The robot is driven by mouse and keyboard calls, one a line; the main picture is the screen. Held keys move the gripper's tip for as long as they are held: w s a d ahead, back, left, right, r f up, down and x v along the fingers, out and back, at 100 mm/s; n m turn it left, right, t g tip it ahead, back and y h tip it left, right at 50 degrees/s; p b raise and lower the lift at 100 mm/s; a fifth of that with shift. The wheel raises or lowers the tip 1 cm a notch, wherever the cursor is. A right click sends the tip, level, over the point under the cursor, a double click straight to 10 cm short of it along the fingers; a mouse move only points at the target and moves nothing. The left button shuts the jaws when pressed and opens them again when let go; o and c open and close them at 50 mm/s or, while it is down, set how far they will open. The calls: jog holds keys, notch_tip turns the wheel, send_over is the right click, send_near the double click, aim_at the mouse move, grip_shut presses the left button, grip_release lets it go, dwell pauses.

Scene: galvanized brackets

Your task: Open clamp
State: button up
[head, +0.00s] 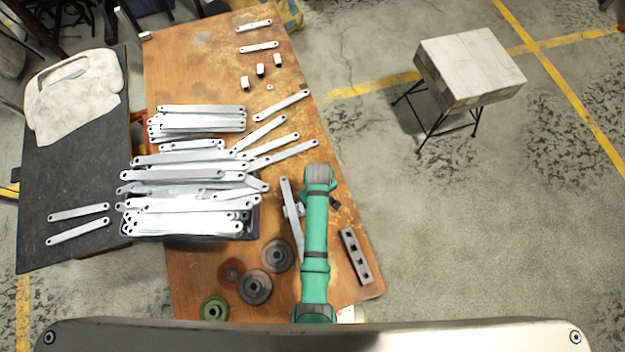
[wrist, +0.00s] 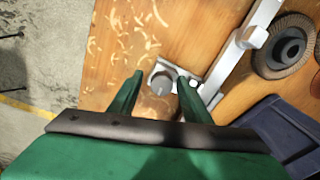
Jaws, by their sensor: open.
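A metal clamp with a long pale bar (head: 292,222) lies on the wooden table, just left of my green arm in the head view. In the wrist view its bar (wrist: 238,58) runs from the top right down toward my gripper, with a small block (wrist: 250,38) partway along it. A round grey knob (wrist: 163,84) on a light bracket sits at the bar's near end. My gripper (wrist: 160,80) is open, with its two green fingers on either side of the knob. I cannot tell whether they touch it. In the head view my arm hides the fingertips.
Grinding discs (head: 255,287) lie left of my arm. A blue bin (head: 255,222) piled with galvanized brackets (head: 185,190) stands further left. A dark holed block (head: 355,255) lies to the right. Wood shavings (wrist: 125,30) are scattered by the clamp. A stool (head: 470,65) stands on the floor.

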jog(key=m, duration=0.6)
jog(key=shift+m, duration=0.4)
jog(key=shift+a, duration=0.25)
jog(key=c, duration=1)
jog(key=shift+o, duration=0.2)
